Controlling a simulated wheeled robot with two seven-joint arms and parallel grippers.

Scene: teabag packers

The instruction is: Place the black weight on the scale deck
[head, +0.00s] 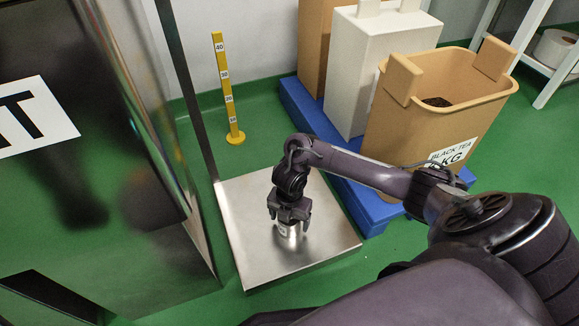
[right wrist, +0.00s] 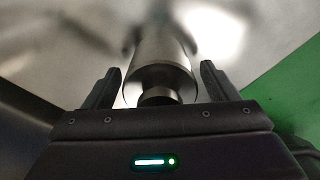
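A cylindrical weight (head: 289,229) with a narrower knob on top stands on the steel scale deck (head: 244,213), near its middle. It looks shiny grey rather than black, and a small pale mark shows on its side. My right gripper (head: 289,218) points down right above it. In the right wrist view the weight (right wrist: 160,75) lies between the two fingers of the right gripper (right wrist: 161,82). The fingers are spread wide, with gaps on both sides of the knob. My left gripper is not in view.
A yellow numbered post (head: 226,90) stands behind the deck. A blue pallet (head: 310,110) with a white box (head: 361,75) and a tan tub labelled black tea (head: 415,135) is close on the right. A dark glossy panel (head: 110,180) stands left. Green floor surrounds the deck.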

